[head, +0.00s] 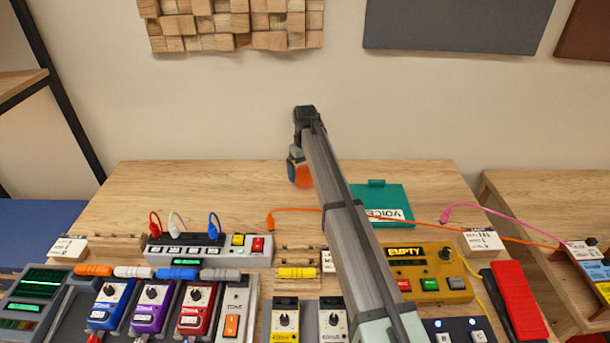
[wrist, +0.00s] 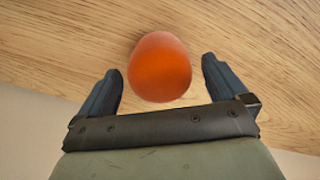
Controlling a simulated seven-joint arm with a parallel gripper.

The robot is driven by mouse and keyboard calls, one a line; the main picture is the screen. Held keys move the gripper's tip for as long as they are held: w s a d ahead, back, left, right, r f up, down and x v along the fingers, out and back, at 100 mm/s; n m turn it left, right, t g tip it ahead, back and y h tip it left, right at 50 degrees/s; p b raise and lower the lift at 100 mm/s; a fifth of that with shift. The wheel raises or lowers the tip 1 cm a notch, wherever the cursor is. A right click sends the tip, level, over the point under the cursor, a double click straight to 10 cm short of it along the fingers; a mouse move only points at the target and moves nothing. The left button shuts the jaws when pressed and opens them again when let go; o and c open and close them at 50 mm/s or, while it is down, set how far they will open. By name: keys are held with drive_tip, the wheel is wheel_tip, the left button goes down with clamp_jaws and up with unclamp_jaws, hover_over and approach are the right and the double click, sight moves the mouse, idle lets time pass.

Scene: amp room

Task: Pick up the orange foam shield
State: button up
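The orange foam shield (head: 304,177) is a rounded orange piece on the back part of the wooden table in the head view, partly hidden by my arm and gripper. In the wrist view the orange foam shield (wrist: 160,67) shows whole, between and slightly beyond my fingertips. My gripper (wrist: 158,75) is open, with one dark finger on each side of the shield and a visible gap to both. In the head view my gripper (head: 297,172) is at the shield's left side; only part of the fingers shows there.
A teal folder marked "VOICE" (head: 382,203) lies right of my arm. An orange cable (head: 298,209) runs across the table. Pedals, a grey box with plugs (head: 210,252) and a yellow "EMPTY" box (head: 425,272) fill the front. The table's back left (head: 190,195) is clear.

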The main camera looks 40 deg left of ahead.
drive_tip(key=c, duration=1.1)
